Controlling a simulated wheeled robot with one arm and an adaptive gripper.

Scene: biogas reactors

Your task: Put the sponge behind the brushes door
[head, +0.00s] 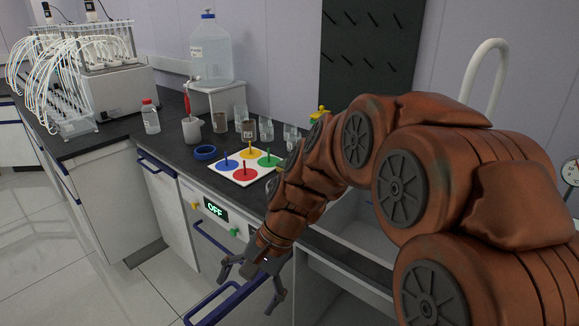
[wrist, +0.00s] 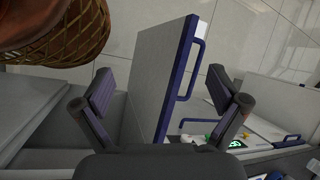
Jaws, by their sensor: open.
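My gripper (head: 249,286) hangs low in front of the counter, with its fingers spread and nothing held. In the wrist view my gripper (wrist: 160,88) has an open cabinet door (wrist: 160,65) between its fingers, apart from both as far as I can tell. The door is pale, with a blue edge and a blue handle (wrist: 197,68). The door's blue edge also shows below my gripper in the head view (head: 222,303). No label is readable, so I cannot tell whether this is the brushes door. I cannot make out the sponge in either view.
The counter holds a board with coloured discs (head: 245,174), beakers (head: 266,130), a red-capped bottle (head: 151,118) and a large water jug (head: 210,50). The floor (head: 70,250) at left is clear.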

